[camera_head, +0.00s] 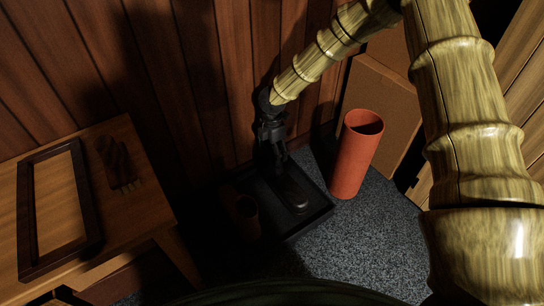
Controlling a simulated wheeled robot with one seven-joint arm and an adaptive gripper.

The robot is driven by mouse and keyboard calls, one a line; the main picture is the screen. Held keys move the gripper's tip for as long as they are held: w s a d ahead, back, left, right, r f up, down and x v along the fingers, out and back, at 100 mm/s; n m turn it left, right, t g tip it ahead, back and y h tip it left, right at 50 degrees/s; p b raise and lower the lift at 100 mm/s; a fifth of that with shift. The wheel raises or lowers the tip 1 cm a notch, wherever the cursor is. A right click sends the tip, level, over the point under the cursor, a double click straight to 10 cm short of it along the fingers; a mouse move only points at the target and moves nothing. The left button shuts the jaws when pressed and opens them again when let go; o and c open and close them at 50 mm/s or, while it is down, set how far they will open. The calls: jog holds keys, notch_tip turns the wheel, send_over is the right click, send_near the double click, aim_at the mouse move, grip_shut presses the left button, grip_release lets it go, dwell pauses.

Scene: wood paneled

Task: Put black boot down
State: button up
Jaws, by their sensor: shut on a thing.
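The black boot (290,196) is below my gripper, over the black tray (308,226) on the floor. Its toe points toward the front right of the tray. My gripper (273,150) comes down from above and is shut on the upper part of the boot. The dark gripper and dark boot blend together, so the exact grip is hard to see. I cannot tell whether the sole touches the tray.
A dark brown, open-topped item (246,216) stands in the tray's left part. An orange-red cylinder (355,158) stands right of the tray. A wooden table (115,222) at left holds a dark frame (88,208) and a brush (117,163). Wood-paneled wall stands behind; grey carpet lies in front.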

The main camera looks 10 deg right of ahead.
jog(key=shift+f, duration=0.55)
jog(key=o, duration=1.5)
jog(key=shift+f, duration=0.1)
jog(key=shift+c, duration=0.2)
notch_tip(320, 180, up, 12)
jog(key=p, duration=0.7)
